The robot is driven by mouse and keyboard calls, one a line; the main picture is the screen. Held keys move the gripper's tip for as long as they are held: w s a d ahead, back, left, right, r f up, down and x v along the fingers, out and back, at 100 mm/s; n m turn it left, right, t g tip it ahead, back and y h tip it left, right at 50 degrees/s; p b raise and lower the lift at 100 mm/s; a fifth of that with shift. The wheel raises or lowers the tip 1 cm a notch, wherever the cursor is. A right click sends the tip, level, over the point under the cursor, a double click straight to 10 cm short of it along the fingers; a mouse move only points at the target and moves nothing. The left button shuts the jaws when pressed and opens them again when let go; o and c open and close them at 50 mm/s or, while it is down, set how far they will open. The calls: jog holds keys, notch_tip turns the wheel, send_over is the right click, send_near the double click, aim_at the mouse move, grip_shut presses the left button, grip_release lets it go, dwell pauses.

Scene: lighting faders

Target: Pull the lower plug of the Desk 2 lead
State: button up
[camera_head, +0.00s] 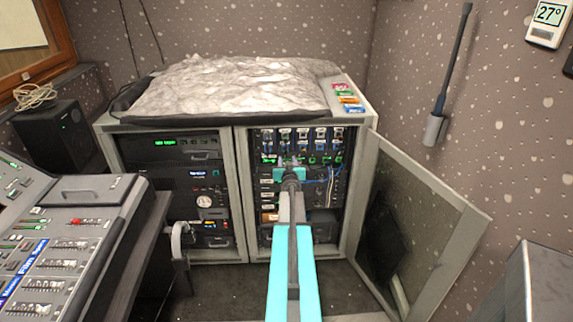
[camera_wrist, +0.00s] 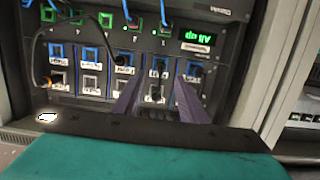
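My gripper (camera_head: 290,168) is at the patch panel inside the open right-hand rack. In the wrist view, its two dark fingers (camera_wrist: 157,88) stand apart, one on each side of a small dark socket or plug (camera_wrist: 155,97) in the panel. Contact with it does not show. The rows of framed ports (camera_wrist: 90,68) carry small labels that are too blurred to read. I cannot tell which lead is Desk 2. A dark lead (camera_wrist: 34,55) loops at the left of the wrist view, and a blue lead (camera_head: 318,172) hangs right of my gripper in the head view.
The rack's mesh door (camera_head: 415,225) stands open on the right. A closed-off left rack bay (camera_head: 185,190) holds equipment. The mixing desk (camera_head: 65,245) is at the left. A crumpled grey cover (camera_head: 235,85) lies on top. A green display (camera_wrist: 195,40) shows on the panel.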

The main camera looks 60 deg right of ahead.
aim_at(286, 154)
jog(key=shift+x, duration=3.95)
grip_shut()
jog(key=shift+s, duration=0.1)
jog(key=shift+s+a, duration=0.1)
jog(key=shift+a, duration=0.15)
jog(key=shift+f+v, duration=0.15)
jog(key=shift+v, duration=0.8)
jog(key=shift+f+v, duration=0.2)
jog(key=shift+v, duration=0.8)
jog(key=shift+a, duration=0.15)
